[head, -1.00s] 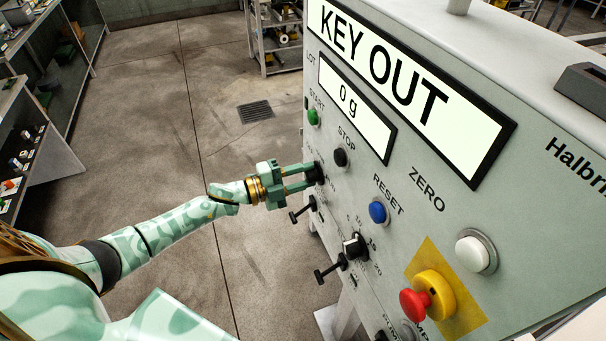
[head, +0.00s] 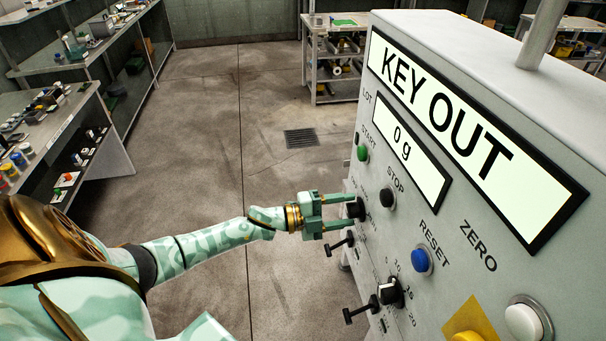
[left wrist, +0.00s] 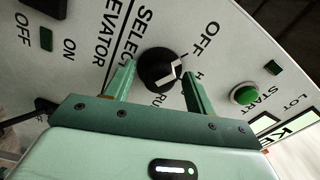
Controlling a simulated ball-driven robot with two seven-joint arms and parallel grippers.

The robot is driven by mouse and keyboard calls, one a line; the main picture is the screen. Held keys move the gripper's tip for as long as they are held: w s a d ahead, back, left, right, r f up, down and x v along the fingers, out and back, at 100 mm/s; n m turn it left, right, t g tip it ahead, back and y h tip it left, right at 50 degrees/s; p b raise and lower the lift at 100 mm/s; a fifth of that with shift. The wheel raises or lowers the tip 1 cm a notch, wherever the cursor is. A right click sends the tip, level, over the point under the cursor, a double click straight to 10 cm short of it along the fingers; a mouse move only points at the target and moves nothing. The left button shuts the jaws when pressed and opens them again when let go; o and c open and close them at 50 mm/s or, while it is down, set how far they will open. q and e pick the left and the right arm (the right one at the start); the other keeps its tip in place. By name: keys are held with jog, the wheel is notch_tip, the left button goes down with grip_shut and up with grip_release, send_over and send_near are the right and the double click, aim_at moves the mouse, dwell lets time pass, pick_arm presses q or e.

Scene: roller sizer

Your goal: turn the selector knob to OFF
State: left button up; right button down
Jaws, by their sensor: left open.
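The selector knob (head: 356,208) is black and sits on the grey panel's left part. In the left wrist view, the knob (left wrist: 157,68) carries a white mark on its lower right side. The word OFF is printed to its upper right, with other labels partly hidden below. My left gripper (head: 346,209) is open at the panel, its two green fingers on either side of the knob. In the left wrist view, the fingers of the left gripper (left wrist: 158,78) straddle the knob; whether they touch it, I cannot tell. My right gripper is not in view.
A green START button (head: 362,153), black STOP button (head: 388,198) and blue RESET button (head: 421,260) are close by. Below are another knob (head: 391,292) and a black T-shaped handle (head: 341,243). The display (head: 450,125) reads KEY OUT. Floor left of the panel is clear.

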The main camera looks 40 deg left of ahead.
pick_arm(q)
jog(key=v, duration=1.6)
